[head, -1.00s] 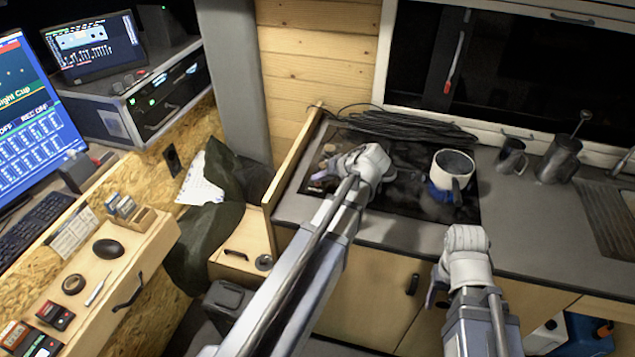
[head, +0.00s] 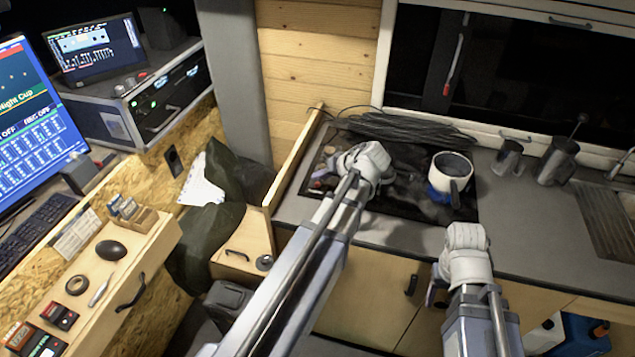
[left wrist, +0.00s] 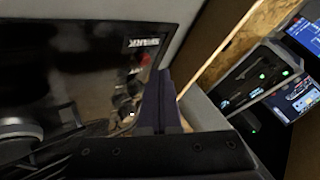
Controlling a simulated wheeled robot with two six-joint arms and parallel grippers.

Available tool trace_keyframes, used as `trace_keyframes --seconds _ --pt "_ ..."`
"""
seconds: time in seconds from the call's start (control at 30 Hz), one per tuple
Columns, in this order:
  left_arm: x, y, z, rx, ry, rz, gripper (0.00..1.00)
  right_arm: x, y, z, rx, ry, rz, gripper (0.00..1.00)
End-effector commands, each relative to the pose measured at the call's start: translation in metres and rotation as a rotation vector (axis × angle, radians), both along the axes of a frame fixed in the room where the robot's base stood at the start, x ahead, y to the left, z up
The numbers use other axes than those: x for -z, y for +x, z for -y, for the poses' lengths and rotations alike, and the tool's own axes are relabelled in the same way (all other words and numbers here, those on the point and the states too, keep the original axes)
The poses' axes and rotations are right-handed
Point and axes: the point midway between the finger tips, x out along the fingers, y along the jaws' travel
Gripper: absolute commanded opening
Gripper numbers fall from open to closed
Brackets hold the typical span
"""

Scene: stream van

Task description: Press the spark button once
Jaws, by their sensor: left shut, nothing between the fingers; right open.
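The spark button shows in the left wrist view as a small red button (left wrist: 143,58) beside a white SPARK label (left wrist: 144,43), on the dark hob panel. My left gripper (left wrist: 158,112) is shut and empty, with its fingertips close to the button and knobs; I cannot tell whether they touch anything. In the head view my left gripper (head: 362,168) is over the left part of the black hob (head: 408,205), and its wrist hides its fingers. My right gripper (head: 434,288) is open and empty in front of the counter's front edge.
Coiled black cable (head: 400,127) lies along the back. A wooden side panel (head: 296,160) borders the hob on the left. Metal jugs (head: 556,162) stand farther right.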

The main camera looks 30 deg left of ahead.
Motion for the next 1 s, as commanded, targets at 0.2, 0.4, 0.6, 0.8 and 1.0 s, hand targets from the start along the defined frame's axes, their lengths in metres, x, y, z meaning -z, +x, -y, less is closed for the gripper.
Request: trace_keyframes --seconds 0.2,0.4,0.6,0.8,1.0 --pt "-0.004 0.000 0.000 0.000 0.000 0.000 0.00 -0.005 0.000 0.000 0.000 0.000 0.000 0.56" --pt "-0.023 0.000 0.000 0.000 0.000 0.000 0.00 -0.023 0.000 0.000 0.000 0.000 0.000 0.56" --pt "-0.042 0.000 0.000 0.000 0.000 0.000 0.00 -0.042 0.000 0.000 0.000 0.000 0.000 0.56" --pt "-0.052 0.000 0.000 0.000 0.000 0.000 0.00 -0.052 0.000 0.000 0.000 0.000 0.000 0.56" --pt "-0.050 0.000 0.000 0.000 0.000 0.000 0.00 -0.050 0.000 0.000 0.000 0.000 0.000 0.56"
